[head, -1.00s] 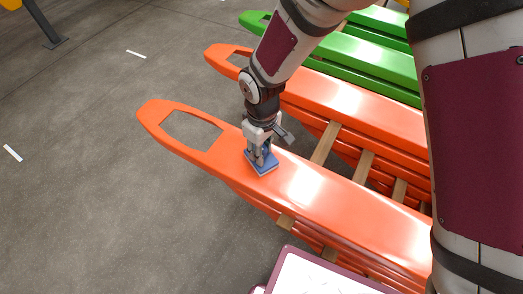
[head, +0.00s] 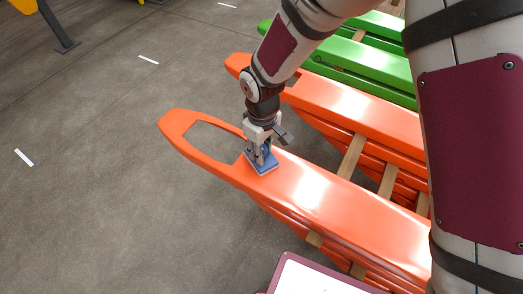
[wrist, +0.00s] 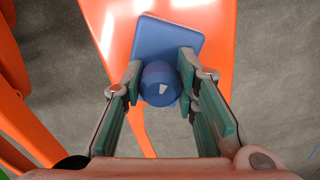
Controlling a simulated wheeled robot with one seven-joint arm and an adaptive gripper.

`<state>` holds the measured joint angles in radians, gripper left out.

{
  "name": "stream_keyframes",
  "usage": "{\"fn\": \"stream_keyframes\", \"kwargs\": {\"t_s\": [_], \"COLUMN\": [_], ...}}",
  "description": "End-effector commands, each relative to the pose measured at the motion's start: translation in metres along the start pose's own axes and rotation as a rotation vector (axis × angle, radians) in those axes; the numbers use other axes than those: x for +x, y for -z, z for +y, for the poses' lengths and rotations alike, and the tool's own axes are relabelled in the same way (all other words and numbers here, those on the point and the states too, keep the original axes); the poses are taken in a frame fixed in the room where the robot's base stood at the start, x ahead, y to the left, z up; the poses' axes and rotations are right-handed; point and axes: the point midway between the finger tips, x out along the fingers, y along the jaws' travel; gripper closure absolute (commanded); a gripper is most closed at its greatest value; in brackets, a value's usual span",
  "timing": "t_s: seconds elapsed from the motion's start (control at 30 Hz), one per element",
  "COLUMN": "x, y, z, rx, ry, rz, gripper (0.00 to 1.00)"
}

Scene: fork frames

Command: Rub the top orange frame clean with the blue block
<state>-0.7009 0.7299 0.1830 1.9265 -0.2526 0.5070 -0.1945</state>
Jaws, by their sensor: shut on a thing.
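The top orange frame (head: 318,195) is a long glossy beam with a tapered end and a large opening near its tip, lying on top of a stack. Its surface also shows in the wrist view (wrist: 118,25). My gripper (head: 262,155) is over the frame, close to the opening. It is shut on the round knob of the blue block (wrist: 170,42), with a finger on each side. In the head view the blue block (head: 262,167) appears flat against the frame's top face. The underside of the block is hidden.
A second stack of orange frames (head: 350,100) lies behind, with green frames (head: 365,68) beyond. Wooden spacers (head: 352,157) stick out between layers. A white-topped surface with a purple rim (head: 310,275) is at the bottom. Grey floor (head: 90,200) is open at left.

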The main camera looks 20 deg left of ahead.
Motion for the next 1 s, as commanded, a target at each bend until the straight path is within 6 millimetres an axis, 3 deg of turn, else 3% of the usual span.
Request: {"fn": "stream_keyframes", "kwargs": {"t_s": [0.13, 0.23, 0.8, 1.0], "x": [-0.006, -0.027, -0.076, -0.083], "y": [0.000, 0.000, -0.004, -0.004], "z": [0.002, 0.003, 0.002, 0.002], "rx": [0.005, 0.006, 0.012, 0.013], "ry": [0.000, -0.002, 0.000, 0.000], "rz": [0.000, 0.003, 0.001, 0.000], "gripper": [1.00, 1.00, 1.00, 1.00]}}
